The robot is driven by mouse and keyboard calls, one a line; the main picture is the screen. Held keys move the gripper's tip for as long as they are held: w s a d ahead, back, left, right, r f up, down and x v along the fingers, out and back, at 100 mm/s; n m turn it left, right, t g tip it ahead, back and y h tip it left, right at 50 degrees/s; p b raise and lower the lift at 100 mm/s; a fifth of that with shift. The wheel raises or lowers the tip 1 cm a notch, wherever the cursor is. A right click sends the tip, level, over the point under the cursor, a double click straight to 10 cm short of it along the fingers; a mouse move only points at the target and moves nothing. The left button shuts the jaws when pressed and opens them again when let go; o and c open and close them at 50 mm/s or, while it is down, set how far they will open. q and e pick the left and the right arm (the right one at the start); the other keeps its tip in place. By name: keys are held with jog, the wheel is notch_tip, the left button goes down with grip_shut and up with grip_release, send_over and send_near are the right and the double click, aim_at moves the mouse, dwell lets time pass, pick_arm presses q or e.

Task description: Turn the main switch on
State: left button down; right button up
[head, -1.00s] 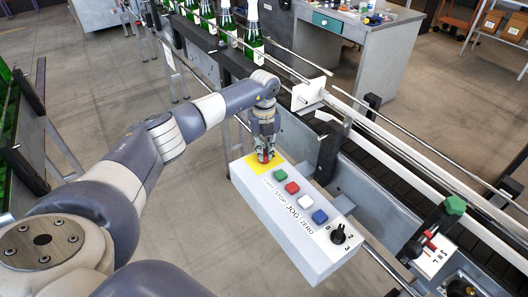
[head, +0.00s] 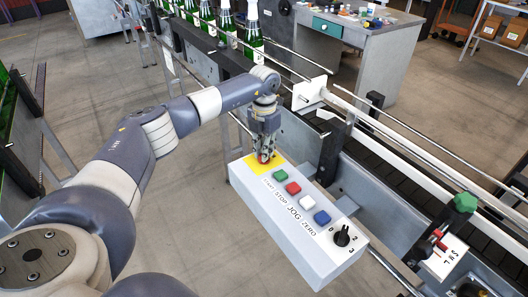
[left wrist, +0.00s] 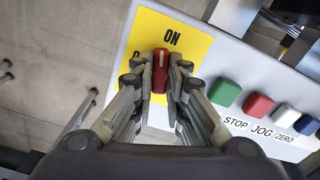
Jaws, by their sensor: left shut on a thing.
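The main switch is a red knob (left wrist: 160,70) on a yellow plate (left wrist: 183,38) marked ON above it. A second label to its left is mostly hidden by a finger. The knob stands upright in the left wrist view, with a pale mark at its upper end toward ON. My left gripper (head: 265,154) is shut on the knob, with one finger on each side in the left wrist view (left wrist: 160,80). The plate is at the far left end of the white control box (head: 290,215). My right gripper is not in view.
Green (head: 280,176), red (head: 293,188), white (head: 307,202) and blue (head: 322,217) buttons and a black selector (head: 342,236) sit along the box. A conveyor with rails runs behind it. Green bottles (head: 224,29) stand at the back. Open floor lies left of the box.

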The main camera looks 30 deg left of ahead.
pick_arm(q)
jog(key=shift+m+b, duration=0.4)
jog(key=shift+m, duration=1.2)
jog(key=shift+w+r, duration=0.1)
jog(key=c, duration=1.6)
grip_release()
jog(key=shift+r, duration=0.1)
notch_tip(320, 180, up, 12)
jog(key=shift+f, duration=0.25)
